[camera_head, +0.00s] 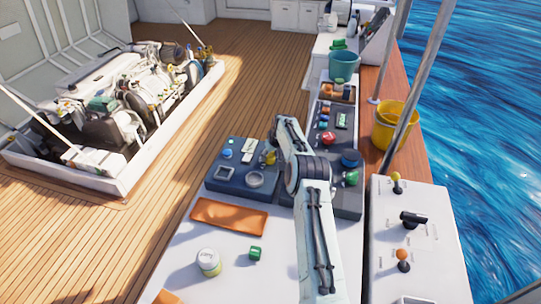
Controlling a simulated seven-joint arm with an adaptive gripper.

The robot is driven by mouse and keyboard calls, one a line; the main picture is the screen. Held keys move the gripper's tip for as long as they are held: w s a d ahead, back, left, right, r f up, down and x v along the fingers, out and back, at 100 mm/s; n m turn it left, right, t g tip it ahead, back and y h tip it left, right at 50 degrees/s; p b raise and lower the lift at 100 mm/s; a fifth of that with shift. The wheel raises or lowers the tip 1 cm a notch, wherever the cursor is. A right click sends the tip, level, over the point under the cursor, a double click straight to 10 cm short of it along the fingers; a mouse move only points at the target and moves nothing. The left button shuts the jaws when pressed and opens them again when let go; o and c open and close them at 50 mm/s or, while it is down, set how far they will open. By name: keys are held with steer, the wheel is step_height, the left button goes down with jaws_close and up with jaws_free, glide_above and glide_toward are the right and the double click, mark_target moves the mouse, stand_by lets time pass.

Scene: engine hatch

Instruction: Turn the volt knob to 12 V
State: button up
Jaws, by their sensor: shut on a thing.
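My arm reaches up the picture over the dark control panels on the white counter. My gripper (271,148) shows only as a small dark shape left of the forearm. It is at a yellow knob (269,158) on the left dark panel (225,183) and appears shut on it. The fingers are too small and partly covered to see clearly. The panel's lettering and the knob's setting cannot be read, so I cannot tell if this is the volt knob. The same panel has a blue button (227,142), a pale display (249,150) and a round gauge (255,179).
A red knob (327,138), a blue knob (351,158) and a green knob (352,178) stand right of my arm. A lever box (418,245) stands right. An open engine hatch (118,180) is left.

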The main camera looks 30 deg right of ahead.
steer(key=m+h, duration=0.1)
steer(key=m, duration=0.1)
steer(key=m+h, duration=0.1)
steer(key=m, duration=0.2)
steer(key=shift+a, duration=0.15)
steer(key=m+g, duration=0.1)
steer(key=m, duration=0.1)
steer(key=m+g+h, duration=0.1)
steer(key=m, duration=0.2)
steer(key=shift+w+h, duration=0.1)
steer(key=shift+h, duration=0.2)
steer(key=shift+m, duration=0.4)
steer(key=o, duration=1.1)
steer(key=shift+r, duration=0.1)
steer(key=v, duration=1.2)
